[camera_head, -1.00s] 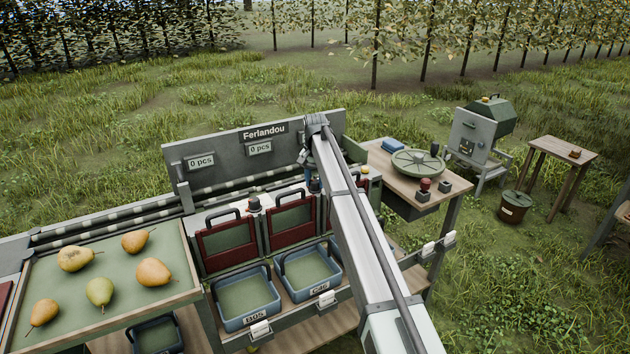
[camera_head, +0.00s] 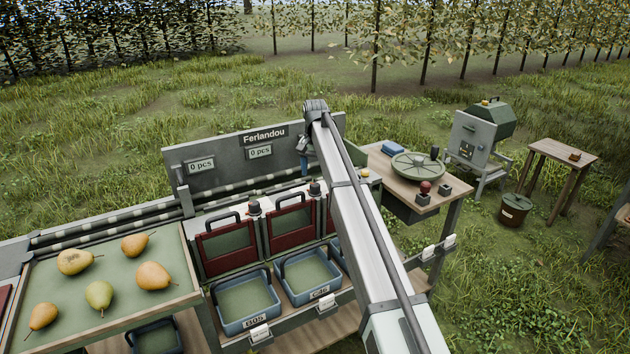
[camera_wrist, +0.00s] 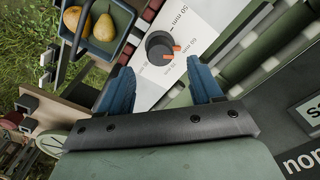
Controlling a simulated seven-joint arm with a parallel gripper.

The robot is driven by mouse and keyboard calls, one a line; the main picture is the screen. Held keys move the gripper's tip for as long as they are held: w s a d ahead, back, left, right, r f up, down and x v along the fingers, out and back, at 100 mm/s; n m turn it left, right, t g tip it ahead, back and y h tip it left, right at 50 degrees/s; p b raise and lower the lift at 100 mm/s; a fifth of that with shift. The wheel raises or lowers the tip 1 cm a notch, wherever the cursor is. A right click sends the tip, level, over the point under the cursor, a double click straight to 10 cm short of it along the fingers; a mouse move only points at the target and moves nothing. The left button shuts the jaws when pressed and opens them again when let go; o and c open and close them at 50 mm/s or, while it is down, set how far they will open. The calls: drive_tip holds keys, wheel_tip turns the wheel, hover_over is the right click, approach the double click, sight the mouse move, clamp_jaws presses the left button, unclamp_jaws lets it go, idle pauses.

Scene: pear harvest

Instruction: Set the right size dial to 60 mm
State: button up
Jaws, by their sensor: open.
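In the wrist view a round dark grey dial (camera_wrist: 160,47) sits on a white plate (camera_wrist: 205,18). It has orange marks on its lower right side. "50 mm" is printed above and right of it; smaller labels below it are too small to read surely. My gripper (camera_wrist: 160,88) is open and empty, with its two blue fingers apart on either side below the dial, not around it. In the head view two dark knobs (camera_head: 254,206) and (camera_head: 314,187) stand by the red-framed gates. My arm hides the area to their right, and most of my gripper.
A side table (camera_head: 450,187) holds a round green plate. In the wrist view a crate (camera_wrist: 75,48) with pears lies upper left.

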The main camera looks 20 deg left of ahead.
sight(315, 185)
wheel_tip(315, 185, up, 8)
drive_tip(key=shift+r, duration=0.15)
idle(0.4)
drive_tip(key=s+d+f, duration=0.4)
drive_tip(key=d+f, duration=0.6)
drive_tip(key=f, duration=0.1)
drive_tip(key=s+d+f, duration=0.3)
drive_tip(key=d+f, duration=0.6)
drive_tip(key=f, duration=0.2)
drive_tip(key=s+d+f, duration=1.6)
drive_tip(key=s+d, duration=0.1)
drive_tip(key=d, duration=0.1)
drive_tip(key=s+d+f, duration=0.3)
drive_tip(key=s+d, duration=0.1)
drive_tip(key=s, duration=0.2)
drive_tip(key=s+d+f, duration=0.3)
drive_tip(key=s+d, duration=0.1)
drive_tip(key=s, duration=0.3)
drive_tip(key=s+f+g, duration=0.3)
drive_tip(key=s+f, duration=0.7)
drive_tip(key=s, duration=0.4)
drive_tip(key=s+f+g, duration=0.3)
drive_tip(key=s+f, duration=0.7)
drive_tip(key=s, duration=0.4)
drive_tip(key=shift+s+a+g, duration=0.2)
drive_tip(key=shift+a+g, duration=0.05)
drive_tip(key=shift+g, duration=0.15)
